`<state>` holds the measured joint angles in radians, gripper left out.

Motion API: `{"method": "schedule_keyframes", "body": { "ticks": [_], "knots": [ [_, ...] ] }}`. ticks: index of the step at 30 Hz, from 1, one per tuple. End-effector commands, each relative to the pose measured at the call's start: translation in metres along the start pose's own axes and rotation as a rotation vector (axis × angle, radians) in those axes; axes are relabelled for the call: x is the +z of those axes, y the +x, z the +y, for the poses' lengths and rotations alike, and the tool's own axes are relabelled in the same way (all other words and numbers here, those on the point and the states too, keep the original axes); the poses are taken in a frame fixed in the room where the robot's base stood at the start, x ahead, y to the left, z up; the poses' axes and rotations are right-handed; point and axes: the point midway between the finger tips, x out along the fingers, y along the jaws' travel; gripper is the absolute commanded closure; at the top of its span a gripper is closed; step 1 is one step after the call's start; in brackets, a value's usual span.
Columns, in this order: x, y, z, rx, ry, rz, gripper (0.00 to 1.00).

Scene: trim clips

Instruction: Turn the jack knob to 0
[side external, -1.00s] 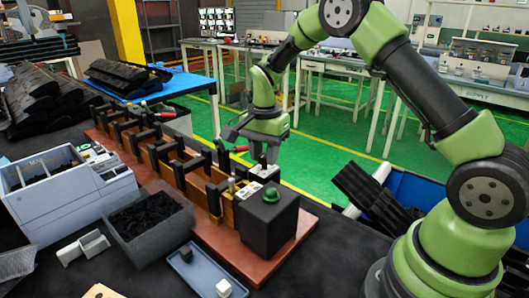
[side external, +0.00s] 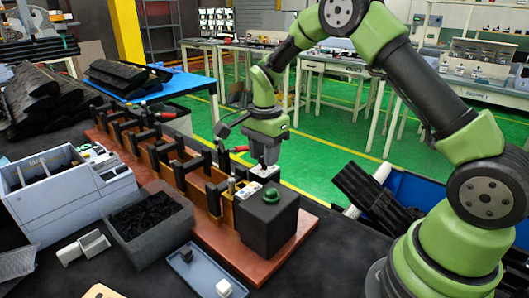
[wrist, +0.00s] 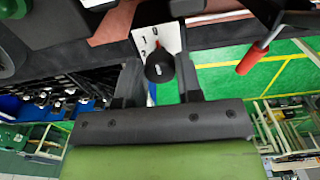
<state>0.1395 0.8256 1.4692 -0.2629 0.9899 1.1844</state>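The jack knob (wrist: 159,66) is black and round with a pale mark on its near side, seen in the wrist view. Behind it is a white dial plate (wrist: 144,36) with small dark digits; I cannot tell which digit the knob points to. My gripper (wrist: 158,75) is open, with one finger on each side of the knob and a narrow gap showing on both sides. In the side view my gripper (side external: 267,160) points down just above the white plate (side external: 265,173) at the near end of the fixture; the knob is hidden there.
A dark box with a green button (side external: 271,196) stands right beside the plate. A grey bin of black clips (side external: 147,220) and a blue-grey tray (side external: 208,272) lie to the left.

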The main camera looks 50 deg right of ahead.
Motion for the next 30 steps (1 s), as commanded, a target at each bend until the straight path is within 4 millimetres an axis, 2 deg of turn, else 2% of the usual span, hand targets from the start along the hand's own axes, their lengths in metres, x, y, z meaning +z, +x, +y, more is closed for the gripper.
{"method": "schedule_keyframes", "body": {
  "ticks": [1, 3, 11, 14, 24, 30],
  "knots": [
    [0.000, -0.001, 0.000, -0.001, 0.001, 0.000, 0.55],
    [0.000, 0.000, 0.000, -0.001, 0.000, 0.000, 0.43],
    [0.000, -0.001, 0.000, -0.002, -0.001, 0.001, 0.43],
    [0.000, -0.008, -0.001, -0.004, -0.001, 0.001, 0.43],
    [0.000, -0.072, -0.001, -0.007, -0.001, 0.001, 0.43],
    [0.000, -0.095, -0.001, -0.003, 0.000, 0.000, 0.43]
  ]
}}
